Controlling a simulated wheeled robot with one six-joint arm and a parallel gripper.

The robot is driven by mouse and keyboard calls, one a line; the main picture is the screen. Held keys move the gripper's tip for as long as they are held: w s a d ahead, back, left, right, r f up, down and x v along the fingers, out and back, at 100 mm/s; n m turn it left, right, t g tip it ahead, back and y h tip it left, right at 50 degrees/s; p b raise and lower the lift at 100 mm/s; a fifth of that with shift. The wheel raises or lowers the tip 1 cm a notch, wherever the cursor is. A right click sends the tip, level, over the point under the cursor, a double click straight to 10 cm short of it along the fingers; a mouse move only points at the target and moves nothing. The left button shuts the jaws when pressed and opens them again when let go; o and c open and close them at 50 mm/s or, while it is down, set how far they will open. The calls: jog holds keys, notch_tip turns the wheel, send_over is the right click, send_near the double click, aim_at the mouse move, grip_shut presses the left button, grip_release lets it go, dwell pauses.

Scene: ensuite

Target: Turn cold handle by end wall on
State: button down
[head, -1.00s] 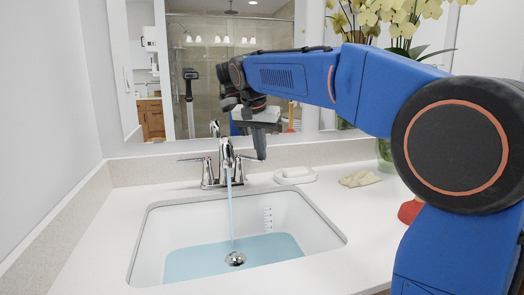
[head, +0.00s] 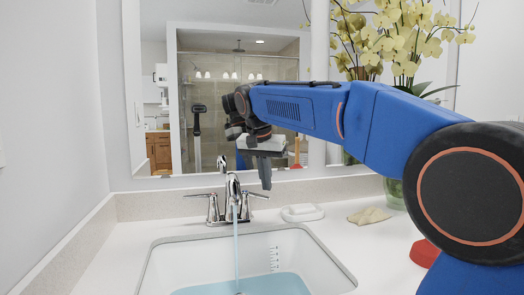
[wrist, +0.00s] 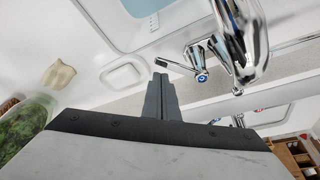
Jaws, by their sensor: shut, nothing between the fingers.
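The chrome faucet (head: 232,197) stands behind the sink, with a stream of water running from its spout into the basin. Its right lever handle (head: 257,196) points right. In the wrist view, the cold handle (wrist: 201,77) shows a blue mark at its base. The left handle (head: 199,196) points left. My gripper (head: 266,186) is shut and empty, pointing down close to the right lever's tip. In the wrist view, my gripper's fingertips (wrist: 161,78) are near the lever's end; I cannot tell whether they touch.
Water lies in the sink basin (head: 165,262). A white soap dish (head: 302,213) and a beige cloth (head: 370,215) lie right of the faucet. A green vase (head: 394,193) holds yellow flowers. The mirror (head: 215,140) stands behind, and a wall (head: 50,130) is at left.

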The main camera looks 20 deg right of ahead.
jog(key=v, duration=1.4)
jog(key=shift+s+r, duration=0.2)
jog(key=shift+r, duration=0.1)
jog(key=shift+a+f, duration=0.1)
jog(key=shift+a, duration=0.05)
